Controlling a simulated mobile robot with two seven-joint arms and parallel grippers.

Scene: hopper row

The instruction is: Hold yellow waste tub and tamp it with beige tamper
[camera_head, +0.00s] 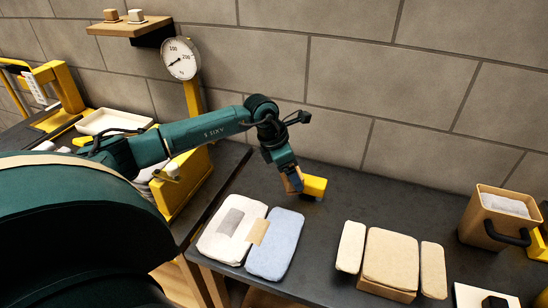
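My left gripper (291,180) reaches down over the dark bench near its back edge, with a tan piece at its fingertips. A small yellow block-like thing (315,187) is right beside the fingertips. I cannot tell whether the tan piece is held or whether it belongs to the yellow thing. A tan-yellow tub (484,230) with a black handle and grey-white contents stands at the far right of the bench. I cannot make out a beige tamper for certain. My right gripper is not in view.
A white and grey pad (215,245) and a blue pad (275,246) lie at the bench's left front. Beige padded blocks (391,258) lie at the front middle. A dial gauge (180,58) stands at the left, before a block wall. The bench's back middle is clear.

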